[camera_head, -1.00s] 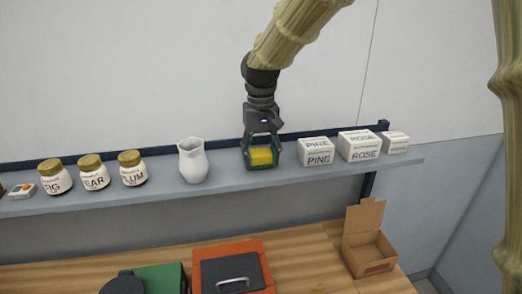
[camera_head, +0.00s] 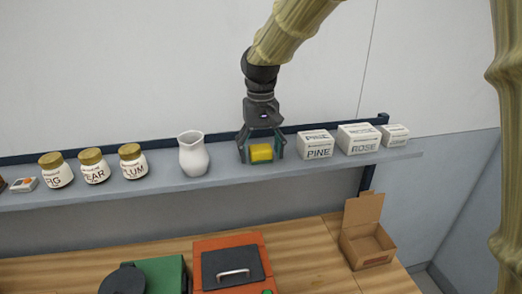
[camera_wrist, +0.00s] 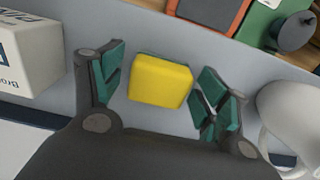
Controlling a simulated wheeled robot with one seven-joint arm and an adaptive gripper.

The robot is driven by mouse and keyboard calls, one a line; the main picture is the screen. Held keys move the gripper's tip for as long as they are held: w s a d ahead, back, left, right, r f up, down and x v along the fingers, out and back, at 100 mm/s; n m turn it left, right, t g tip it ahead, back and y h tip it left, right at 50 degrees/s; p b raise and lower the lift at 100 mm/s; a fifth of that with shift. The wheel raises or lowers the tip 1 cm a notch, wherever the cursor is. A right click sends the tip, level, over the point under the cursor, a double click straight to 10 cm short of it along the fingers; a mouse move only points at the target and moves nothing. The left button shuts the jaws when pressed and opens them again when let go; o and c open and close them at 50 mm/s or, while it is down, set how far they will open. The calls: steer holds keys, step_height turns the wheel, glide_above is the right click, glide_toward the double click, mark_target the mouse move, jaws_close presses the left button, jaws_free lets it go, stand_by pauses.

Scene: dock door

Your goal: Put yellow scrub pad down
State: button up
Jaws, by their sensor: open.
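The yellow scrub pad (camera_head: 261,153) rests on the grey shelf (camera_head: 225,171), between the white pitcher and the PINE box. My gripper (camera_head: 262,157) is above and around it with its fingers spread. In the wrist view the pad (camera_wrist: 160,81) lies between the open teal-padded fingers (camera_wrist: 160,92), with a gap on both sides. Neither finger appears to touch it.
A white pitcher (camera_head: 193,155) stands left of the pad. The PINE box (camera_head: 315,145) and ROSE box (camera_head: 358,139) stand to its right. Several jars, including PLUM (camera_head: 132,162), are farther left. An open cardboard box (camera_head: 366,238) sits on the wooden table below.

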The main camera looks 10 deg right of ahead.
mark_target(262, 148)
step_height(262, 148, up, 12)
steer(key=b, duration=0.4)
steer(key=shift+d, duration=0.1)
stand_by(0.3)
